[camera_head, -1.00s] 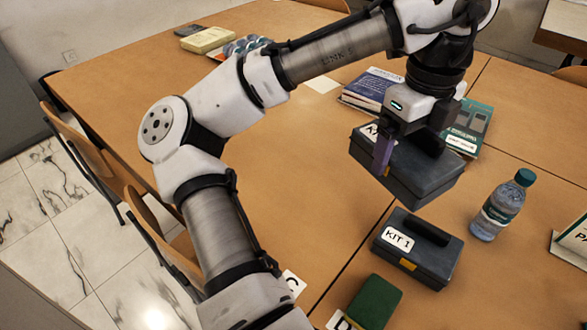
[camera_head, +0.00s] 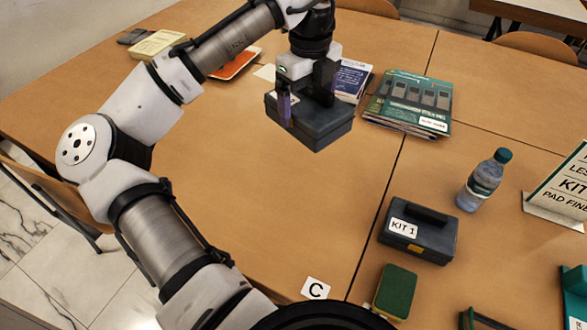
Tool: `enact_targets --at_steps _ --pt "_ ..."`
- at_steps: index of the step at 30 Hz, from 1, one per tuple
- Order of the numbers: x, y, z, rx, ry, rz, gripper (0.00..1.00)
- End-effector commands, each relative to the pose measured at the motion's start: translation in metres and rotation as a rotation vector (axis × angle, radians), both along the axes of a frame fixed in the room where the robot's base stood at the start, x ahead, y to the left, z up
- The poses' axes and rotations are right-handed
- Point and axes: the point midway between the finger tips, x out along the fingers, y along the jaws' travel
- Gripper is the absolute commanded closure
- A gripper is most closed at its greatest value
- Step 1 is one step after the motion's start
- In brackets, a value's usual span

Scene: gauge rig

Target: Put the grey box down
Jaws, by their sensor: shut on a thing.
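The grey box (camera_head: 318,126) is a dark grey case with a white label on its left side. My gripper (camera_head: 306,92) is shut on its top, and the fingers hide the grip and part of the label. The box appears to hang above the table (camera_head: 230,165), in front of a blue-and-white book; the exact gap beneath it cannot be told. A second dark grey box (camera_head: 437,243), marked KIT 1, rests on the table at the lower right, apart from my gripper.
A stack of green magazines (camera_head: 408,104) lies right of the held box. A water bottle (camera_head: 484,182) and a sign (camera_head: 563,192) stand at the right. A green block (camera_head: 395,292) and a card marked C (camera_head: 316,289) lie near the front. The table's left-middle is clear.

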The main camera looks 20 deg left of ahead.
Motion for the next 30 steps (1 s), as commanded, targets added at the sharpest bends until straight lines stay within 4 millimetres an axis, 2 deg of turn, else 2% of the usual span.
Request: enact_targets --at_steps 1,3,6,21,24,30 --pt "0.003 0.012 0.004 0.001 0.002 0.006 0.47" --pt "0.007 0.022 -0.002 0.006 0.002 0.005 0.47" --pt "0.008 0.028 -0.018 0.009 0.003 0.003 0.47" --pt "0.007 0.027 -0.141 0.008 0.003 0.002 0.47" --pt "0.008 0.026 -0.155 0.008 0.001 0.002 0.47" --pt "0.008 0.026 -0.171 0.008 0.001 0.002 0.47"
